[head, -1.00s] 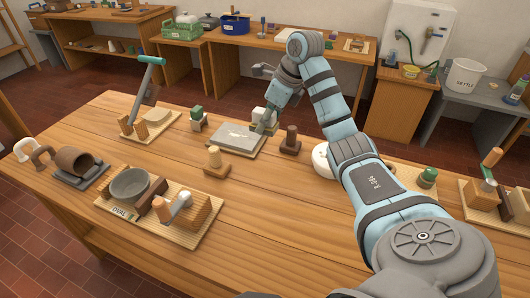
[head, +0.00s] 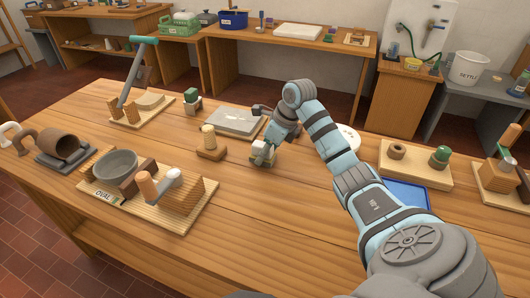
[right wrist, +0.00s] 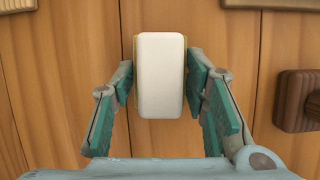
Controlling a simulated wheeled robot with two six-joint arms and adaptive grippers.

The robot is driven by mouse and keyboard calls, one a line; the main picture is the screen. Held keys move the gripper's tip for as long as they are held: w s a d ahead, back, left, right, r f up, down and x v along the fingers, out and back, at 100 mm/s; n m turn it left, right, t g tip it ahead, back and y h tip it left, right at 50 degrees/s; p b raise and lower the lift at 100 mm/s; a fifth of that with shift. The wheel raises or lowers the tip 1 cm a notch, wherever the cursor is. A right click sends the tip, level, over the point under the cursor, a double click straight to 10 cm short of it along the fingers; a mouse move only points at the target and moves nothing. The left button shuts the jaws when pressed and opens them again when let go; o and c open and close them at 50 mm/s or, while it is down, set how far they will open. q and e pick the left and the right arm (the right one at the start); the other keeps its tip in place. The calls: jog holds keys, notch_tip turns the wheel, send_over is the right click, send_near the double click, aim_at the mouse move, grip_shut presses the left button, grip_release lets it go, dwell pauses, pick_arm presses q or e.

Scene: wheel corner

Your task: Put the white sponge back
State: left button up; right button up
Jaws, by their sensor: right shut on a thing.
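The white sponge (right wrist: 159,75) is a rounded white block with a thin yellowish edge below it. My right gripper (head: 264,150) is shut on it, with one teal finger along each long side in the right wrist view. My left gripper is not in view.
A grey slab (head: 236,122) lies behind the sponge. A dark wooden block (right wrist: 299,100) is right of the gripper. A board with a bowl (head: 115,165) is at left. A blue tray (head: 405,193) lies beside my right arm. Bare wood lies in front.

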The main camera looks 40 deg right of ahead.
jog(key=shift+f, duration=0.2)
jog(key=o, duration=1)
jog(key=shift+b, duration=0.3)
jog(key=shift+r, duration=0.15)
jog(key=w+p+v, duration=0.1)
jog(key=p+v, duration=0.2)
jog(key=v, duration=1.1)
jog(key=shift+r+p, duration=0.3)
jog(key=shift+r, duration=0.05)
